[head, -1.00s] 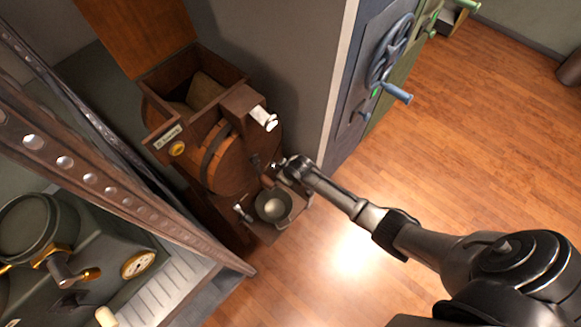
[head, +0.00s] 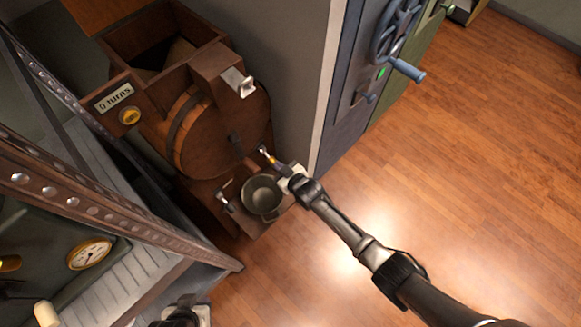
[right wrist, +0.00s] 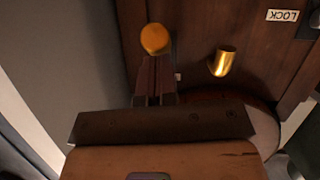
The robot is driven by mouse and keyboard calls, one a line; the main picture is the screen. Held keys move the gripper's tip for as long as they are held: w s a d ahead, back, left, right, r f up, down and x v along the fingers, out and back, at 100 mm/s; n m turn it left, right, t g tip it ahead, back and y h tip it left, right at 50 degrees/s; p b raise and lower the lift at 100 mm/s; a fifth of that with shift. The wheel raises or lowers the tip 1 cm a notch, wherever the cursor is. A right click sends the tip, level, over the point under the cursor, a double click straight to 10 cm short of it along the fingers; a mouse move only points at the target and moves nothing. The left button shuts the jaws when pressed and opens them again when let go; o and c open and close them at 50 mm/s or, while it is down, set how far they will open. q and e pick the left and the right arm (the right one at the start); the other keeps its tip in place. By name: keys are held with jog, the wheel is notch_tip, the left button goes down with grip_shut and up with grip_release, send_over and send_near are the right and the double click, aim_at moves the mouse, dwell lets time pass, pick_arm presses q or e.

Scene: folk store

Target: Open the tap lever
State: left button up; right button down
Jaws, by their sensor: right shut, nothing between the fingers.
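A gold cylinder (right wrist: 222,62) stands to the right of the knob. I cannot tell which part is the lever. My left gripper (head: 188,314) shows only partly at the bottom edge of the head view; its fingers are hidden.
A round bowl (head: 262,194) sits below the tap. An open wooden box (head: 165,45) and a "0 turns" sign (head: 114,97) are above the barrel. A riveted metal beam (head: 120,220) crosses at left. A blue door with a handwheel (head: 395,25) stands right. Wooden floor (head: 480,160) is clear.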

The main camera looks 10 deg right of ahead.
pick_arm(q)
jog(key=shift+w+d+f, duration=0.1)
jog(key=shift+f, duration=0.2)
pick_arm(e)
jog(key=shift+f, duration=0.25)
pick_arm(q)
jog(key=shift+a, duration=0.2)
